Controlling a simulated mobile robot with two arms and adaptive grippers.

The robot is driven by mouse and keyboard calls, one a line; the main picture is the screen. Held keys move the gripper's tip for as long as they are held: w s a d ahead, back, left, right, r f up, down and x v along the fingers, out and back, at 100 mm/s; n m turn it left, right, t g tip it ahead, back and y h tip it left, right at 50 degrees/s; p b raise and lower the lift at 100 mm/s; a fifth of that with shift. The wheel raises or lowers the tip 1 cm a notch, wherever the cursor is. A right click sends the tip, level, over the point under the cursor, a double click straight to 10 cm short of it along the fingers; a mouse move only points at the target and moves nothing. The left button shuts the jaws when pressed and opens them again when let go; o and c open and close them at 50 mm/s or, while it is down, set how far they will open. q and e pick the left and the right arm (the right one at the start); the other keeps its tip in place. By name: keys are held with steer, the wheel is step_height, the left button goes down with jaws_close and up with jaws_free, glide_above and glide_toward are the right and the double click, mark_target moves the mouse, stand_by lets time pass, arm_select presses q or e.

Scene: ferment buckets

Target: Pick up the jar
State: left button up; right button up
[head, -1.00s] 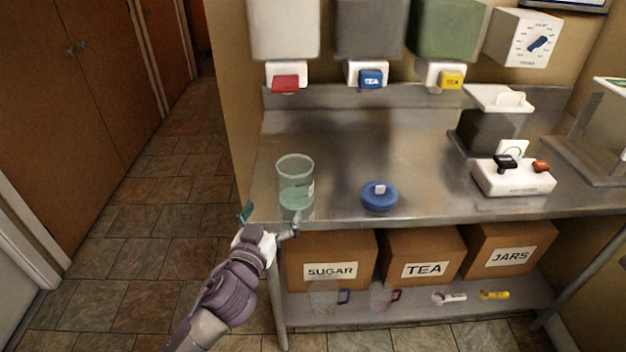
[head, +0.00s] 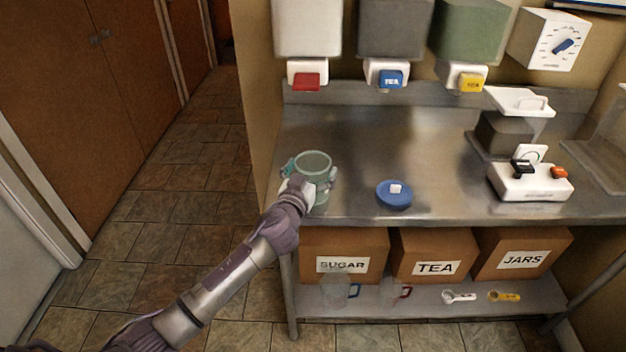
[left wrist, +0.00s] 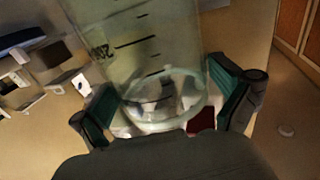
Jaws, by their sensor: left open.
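The jar (head: 314,168) is a clear, greenish cylinder standing upright near the left front of the steel counter. My left gripper (head: 310,180) is at the jar with one finger on each side of it. In the left wrist view the jar (left wrist: 145,60) fills the space between the two green-padded fingers of the gripper (left wrist: 176,104). The fingers are open; a small gap seems to show at the sides, and I cannot tell whether either pad touches. Part of the jar's lower front is hidden by the gripper. My right gripper is not in view.
A blue lid (head: 394,195) with a white knob lies right of the jar. A white device (head: 530,182) and a scale-like press (head: 505,130) stand further right. Dispensers with red (head: 306,81), blue and yellow levers hang above. Labelled boxes (head: 343,255) sit on the shelf below.

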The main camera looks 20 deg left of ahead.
arm_select(q)
steer(key=shift+w, duration=0.45)
steer(key=c, duration=1.6)
